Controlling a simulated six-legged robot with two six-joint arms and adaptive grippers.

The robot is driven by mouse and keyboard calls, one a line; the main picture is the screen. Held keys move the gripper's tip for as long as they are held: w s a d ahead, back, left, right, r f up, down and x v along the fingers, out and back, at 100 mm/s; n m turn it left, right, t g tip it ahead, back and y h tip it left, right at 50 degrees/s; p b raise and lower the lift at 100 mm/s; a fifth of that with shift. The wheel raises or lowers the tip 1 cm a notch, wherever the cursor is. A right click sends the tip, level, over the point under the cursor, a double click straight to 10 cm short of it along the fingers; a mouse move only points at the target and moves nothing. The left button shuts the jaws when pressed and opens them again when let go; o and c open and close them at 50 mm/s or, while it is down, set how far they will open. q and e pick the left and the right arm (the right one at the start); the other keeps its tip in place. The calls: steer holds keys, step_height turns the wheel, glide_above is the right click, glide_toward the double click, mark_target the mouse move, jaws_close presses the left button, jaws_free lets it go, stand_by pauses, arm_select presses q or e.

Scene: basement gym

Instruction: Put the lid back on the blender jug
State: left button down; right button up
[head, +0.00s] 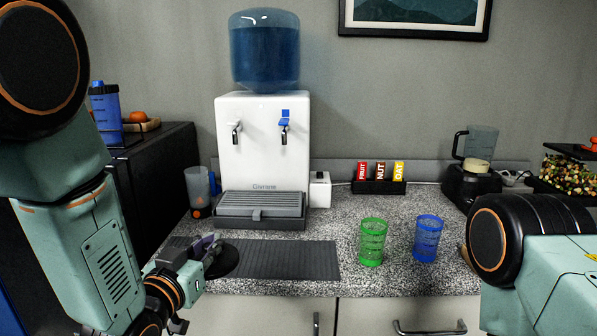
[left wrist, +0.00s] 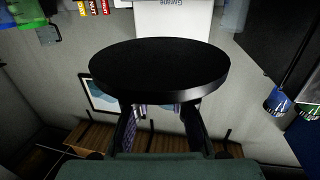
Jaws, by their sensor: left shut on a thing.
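My left gripper (head: 208,254) is shut on a black round disc, the lid (head: 226,261), low at the counter's front left. In the left wrist view the lid (left wrist: 160,70) is large and flat between the fingertips (left wrist: 158,110) of the gripper and covers much of the view. The blender jug (head: 481,141), clear grey with a dark handle on its left, stands at the back right on a black base (head: 467,186). A pale round part shows at its lower front. The lid is far from the jug. My right gripper is out of view.
A green cup (head: 372,242) and a blue cup (head: 428,239) stand at the counter's front, between lid and blender. A bar rack (head: 378,187) stands behind. My right arm covers the front right.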

mark_target(219, 263)
arm_select(q)
steer(key=shift+s+d, duration=0.1)
steer(key=shift+s, duration=0.05)
steer(key=shift+s+d+r+m+g+h, duration=0.15)
steer(key=shift+s+d+m+h, duration=0.15)
steer(key=shift+s+d+h, duration=0.1)
steer(key=shift+s+d+r+m+g+h, duration=0.1)
steer(key=shift+s+d+m+g+h, duration=0.05)
steer(key=shift+s+d+m+h, duration=0.4)
steer(key=shift+s+m+h, duration=0.05)
steer(key=shift+h, duration=0.3)
steer(key=s+a+f+m+g+h, duration=0.1)
steer(key=s+a+f, duration=0.3)
steer(key=s+f, duration=0.7)
steer(key=shift+s+f+h, duration=0.15)
steer(key=shift+s+h, duration=0.25)
steer(key=shift+s, duration=0.65)
